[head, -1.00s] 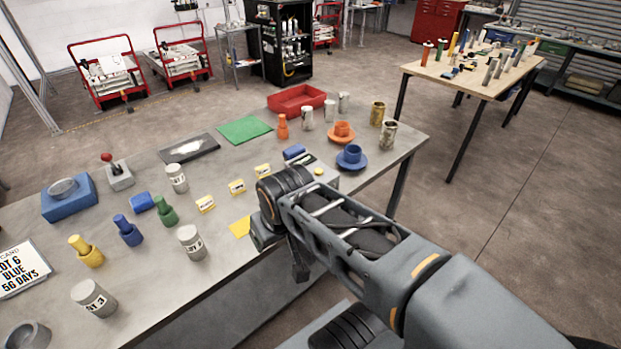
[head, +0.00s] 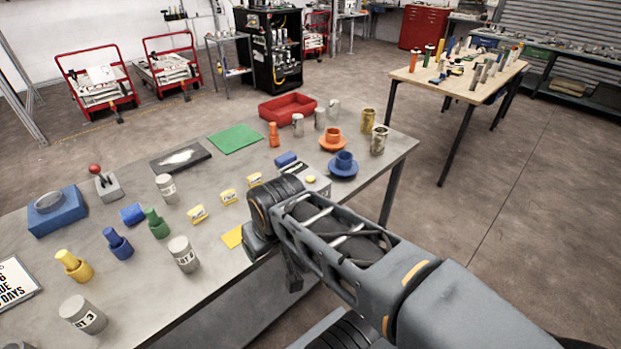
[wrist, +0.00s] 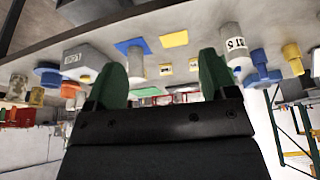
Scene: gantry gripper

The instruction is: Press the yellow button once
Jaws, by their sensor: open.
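The yellow button (head: 311,179) sits on top of a small grey box (head: 318,187) near the table's front right edge. In the wrist view, which looks upside down, the yellow button (wrist: 86,78) shows on the labelled grey box (wrist: 84,60), left of the fingers. My gripper (wrist: 162,80) is open, its two green-tipped fingers apart with nothing between them. In the head view my wrist (head: 270,205) is just left of the box, at the table's front edge. My arm hides most of the gripper there. The fingers are apart from the button.
A blue block (head: 286,159) lies behind the box, and a blue cup on a saucer (head: 343,168) stands to its right. A yellow sheet (head: 231,236) and several yellow labelled blocks lie to the left. Bottles and cans stand further left. Bare tabletop separates them.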

